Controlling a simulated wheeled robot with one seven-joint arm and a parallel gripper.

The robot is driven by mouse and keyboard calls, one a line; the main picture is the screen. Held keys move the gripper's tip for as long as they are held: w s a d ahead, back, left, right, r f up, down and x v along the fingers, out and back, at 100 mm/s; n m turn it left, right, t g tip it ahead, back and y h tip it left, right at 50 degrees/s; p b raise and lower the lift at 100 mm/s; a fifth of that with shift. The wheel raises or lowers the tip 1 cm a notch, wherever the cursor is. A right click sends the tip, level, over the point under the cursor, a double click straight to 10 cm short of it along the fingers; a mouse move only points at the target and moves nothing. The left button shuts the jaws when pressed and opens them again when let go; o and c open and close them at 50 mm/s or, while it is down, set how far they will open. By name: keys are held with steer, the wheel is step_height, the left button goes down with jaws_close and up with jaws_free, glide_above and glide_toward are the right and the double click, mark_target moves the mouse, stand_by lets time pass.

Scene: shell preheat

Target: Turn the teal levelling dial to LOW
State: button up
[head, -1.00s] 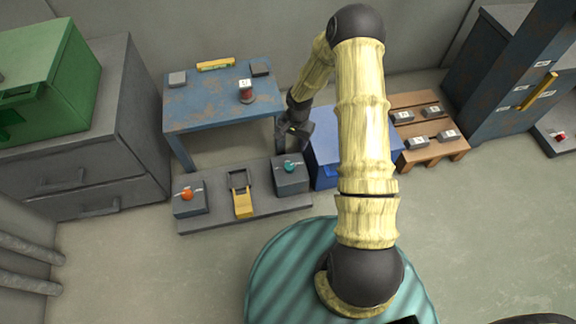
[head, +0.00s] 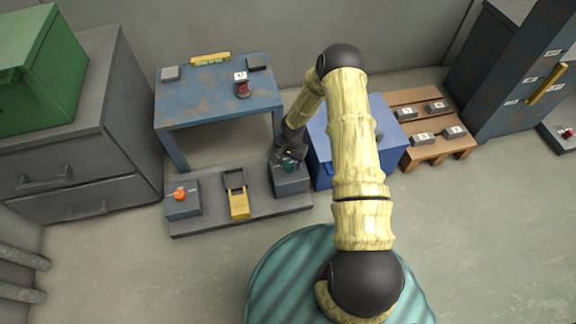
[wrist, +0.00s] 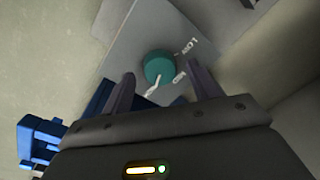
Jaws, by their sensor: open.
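The teal levelling dial (wrist: 159,66) sits on top of a grey box (wrist: 128,42) in the wrist view. White markings lie around it on the box top; I cannot read them all with certainty. A white pointer mark shows at its lower left. My gripper (wrist: 160,84) is open, with one finger on each side below the dial, and I cannot tell whether either touches it. In the head view my gripper (head: 288,155) is over the same grey box (head: 291,183), and the dial (head: 290,166) is mostly hidden behind it.
An orange dial (head: 180,194) on another box and a yellow-handled lever (head: 239,205) share the low grey platform. A blue table (head: 215,105) stands behind it. A blue bin (head: 322,170) is close on the right, and a pallet with several grey blocks (head: 423,138) lies beyond.

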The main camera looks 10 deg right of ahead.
steer(key=shift+f, duration=0.7)
steer(key=shift+a, duration=0.1)
steer(key=shift+s, duration=0.1)
steer(key=c, duration=1)
steer(key=shift+o, duration=0.2)
